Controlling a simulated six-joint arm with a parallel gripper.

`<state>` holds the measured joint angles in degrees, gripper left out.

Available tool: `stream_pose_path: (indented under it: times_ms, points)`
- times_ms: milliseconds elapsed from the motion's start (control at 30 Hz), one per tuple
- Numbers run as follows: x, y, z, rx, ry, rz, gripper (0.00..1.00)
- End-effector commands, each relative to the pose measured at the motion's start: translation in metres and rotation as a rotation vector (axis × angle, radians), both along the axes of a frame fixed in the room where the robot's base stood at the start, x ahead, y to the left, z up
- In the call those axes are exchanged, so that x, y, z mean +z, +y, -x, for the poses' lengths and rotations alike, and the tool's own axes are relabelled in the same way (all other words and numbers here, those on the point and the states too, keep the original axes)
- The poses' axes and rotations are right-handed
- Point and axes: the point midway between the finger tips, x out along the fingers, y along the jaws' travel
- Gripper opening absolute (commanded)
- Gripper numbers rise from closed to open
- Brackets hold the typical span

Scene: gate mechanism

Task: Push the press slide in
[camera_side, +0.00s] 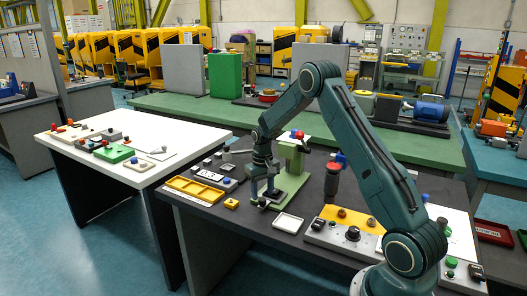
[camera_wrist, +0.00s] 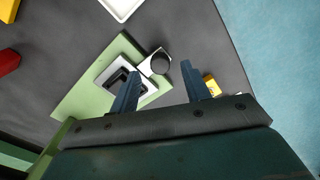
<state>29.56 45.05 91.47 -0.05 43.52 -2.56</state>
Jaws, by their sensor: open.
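The green press (camera_side: 294,158) stands on a green base plate (camera_wrist: 85,95) on the dark table. On the plate is a pale frame with a black recess (camera_wrist: 118,80). The press slide (camera_wrist: 148,66) is a pale piece with a round black knob (camera_wrist: 160,62), and it sticks out past the plate's edge. In the side view my gripper (camera_side: 263,190) points down over the front of the plate and partly hides the slide. In the wrist view my gripper (camera_wrist: 160,68) is open, its fingers apart on either side of the knob. I cannot tell whether they touch the slide.
A white tray (camera_side: 288,223) lies in front of the press. A small yellow block (camera_side: 231,203) and a yellow compartment tray (camera_side: 195,190) are to the left.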

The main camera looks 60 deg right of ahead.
Motion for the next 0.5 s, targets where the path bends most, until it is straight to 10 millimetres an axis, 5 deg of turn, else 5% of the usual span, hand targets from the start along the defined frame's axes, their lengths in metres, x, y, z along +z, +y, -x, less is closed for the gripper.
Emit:
stream_pose_path:
  times_ms: [200, 500]
  points:
    - [-0.022, 0.0, 0.0, 0.0, 0.0, 0.0, 0.47]
    - [-0.029, 0.0, 0.0, 0.0, 0.0, 0.0, 0.47]
